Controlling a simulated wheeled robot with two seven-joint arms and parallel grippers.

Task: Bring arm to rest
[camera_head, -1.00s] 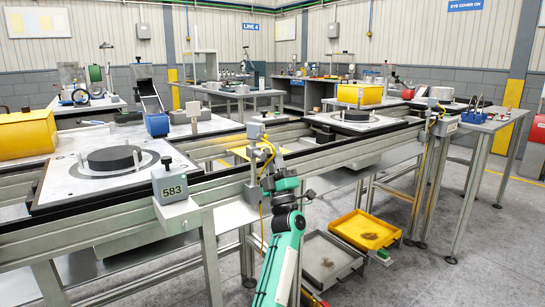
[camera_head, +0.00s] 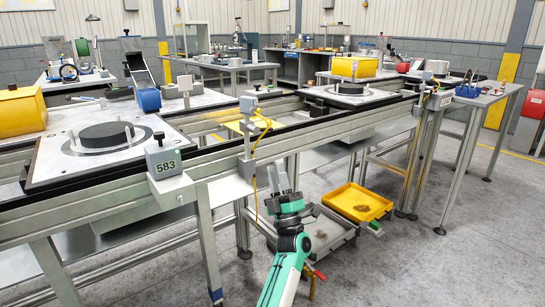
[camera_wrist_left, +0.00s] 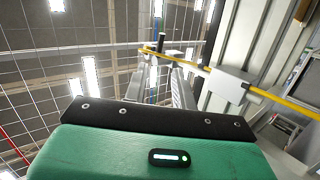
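My left arm comes up from the bottom of the head view, green and white with dark joints. Its grey left gripper (camera_head: 279,178) points up in front of the conveyor rail, to the right of the grey box marked 583 (camera_head: 164,159). In the left wrist view the two grey fingers (camera_wrist_left: 166,88) stand apart with nothing between them. A yellow cable (camera_wrist_left: 262,93) runs behind them there; whether it touches them I cannot tell. My right gripper is not in view.
The conveyor frame (camera_head: 330,135) crosses the view and carries pallets (camera_head: 45,172) with dark discs (camera_head: 106,135). A yellow tray (camera_head: 357,201) and a grey tray (camera_head: 325,236) sit low to the right of my arm. The floor at the lower right is clear.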

